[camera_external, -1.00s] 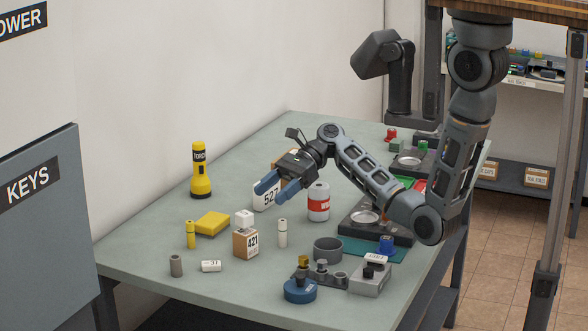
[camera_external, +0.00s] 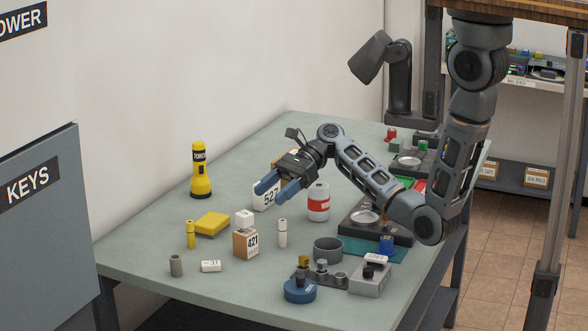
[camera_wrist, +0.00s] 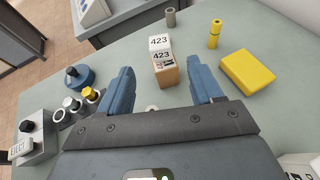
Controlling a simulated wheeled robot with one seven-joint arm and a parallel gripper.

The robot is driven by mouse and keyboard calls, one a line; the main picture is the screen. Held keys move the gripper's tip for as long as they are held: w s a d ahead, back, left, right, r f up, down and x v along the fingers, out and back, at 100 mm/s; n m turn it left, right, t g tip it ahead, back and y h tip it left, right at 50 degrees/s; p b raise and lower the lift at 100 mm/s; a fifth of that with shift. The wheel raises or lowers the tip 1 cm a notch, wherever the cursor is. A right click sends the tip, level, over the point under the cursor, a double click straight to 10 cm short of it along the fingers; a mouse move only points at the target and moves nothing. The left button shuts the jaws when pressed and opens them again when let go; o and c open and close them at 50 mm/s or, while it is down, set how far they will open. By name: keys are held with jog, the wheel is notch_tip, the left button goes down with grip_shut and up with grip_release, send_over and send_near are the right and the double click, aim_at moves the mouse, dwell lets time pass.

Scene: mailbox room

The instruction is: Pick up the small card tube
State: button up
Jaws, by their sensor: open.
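In the wrist view this tube (camera_wrist: 170,18) is at the top, beyond the stacked boxes. My gripper (camera_external: 270,194) is open and empty, above the table in front of a white numbered box, well behind and right of the tube. In the wrist view the blue fingers of my gripper (camera_wrist: 162,80) are spread apart, with a small pale ring-shaped top low between them.
A cardboard box (camera_external: 245,244) with a white box on top stands between gripper and tube. A yellow torch (camera_external: 201,171) stands behind.

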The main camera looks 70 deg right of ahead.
jog(key=shift+c, duration=0.6)
